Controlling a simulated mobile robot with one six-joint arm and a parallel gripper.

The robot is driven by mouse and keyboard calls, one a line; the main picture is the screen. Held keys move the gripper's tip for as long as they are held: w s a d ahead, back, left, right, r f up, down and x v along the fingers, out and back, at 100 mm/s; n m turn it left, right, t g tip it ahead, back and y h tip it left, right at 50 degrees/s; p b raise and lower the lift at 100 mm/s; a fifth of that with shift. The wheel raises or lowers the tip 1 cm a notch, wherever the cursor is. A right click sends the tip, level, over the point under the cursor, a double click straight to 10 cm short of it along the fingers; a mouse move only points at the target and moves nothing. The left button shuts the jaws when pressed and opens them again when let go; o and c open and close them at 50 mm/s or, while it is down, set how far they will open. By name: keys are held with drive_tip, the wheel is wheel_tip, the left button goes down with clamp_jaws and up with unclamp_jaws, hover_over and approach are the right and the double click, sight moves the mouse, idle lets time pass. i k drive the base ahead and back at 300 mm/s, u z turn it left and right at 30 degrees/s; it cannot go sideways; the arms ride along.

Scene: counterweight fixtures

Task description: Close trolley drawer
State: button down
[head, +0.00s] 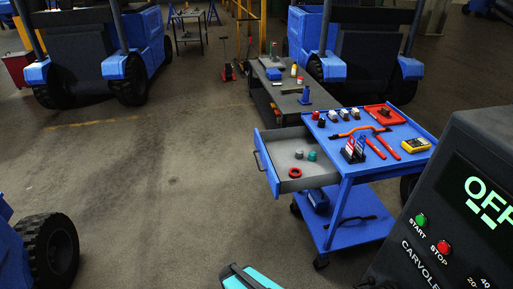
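The blue trolley (345,218) stands right of centre in the head view, with a top tray and a lower shelf. Its drawer (318,172) is pulled out toward the left. The drawer's blue front panel (268,166) stands well clear of the trolley body and has a dark handle (258,160) on its outer face. Inside the grey drawer lie a red ring (295,173), a green piece (312,156) and a grey piece (299,154).
The trolley top holds a yellow meter (416,145), red-handled tools (382,148) and a red tray (384,113). A dark console (450,215) blocks the right foreground. A grey workbench (290,95) stands behind. A wheel (48,250) is at lower left. Floor left of the drawer is clear.

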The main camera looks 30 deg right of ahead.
sight(277, 149)
drive_tip(key=z, duration=0.15)
drive_tip(key=k, duration=0.7)
drive_tip(key=z, duration=0.6)
drive_tip(key=k, duration=0.6)
drive_tip(key=u, duration=0.15)
drive_tip(key=i, duration=0.8)
drive_tip(key=u, duration=0.8)
drive_tip(key=i, duration=0.6)
drive_tip(key=u, duration=0.6)
drive_tip(key=i, duration=0.65)
drive_tip(key=u, duration=0.3)
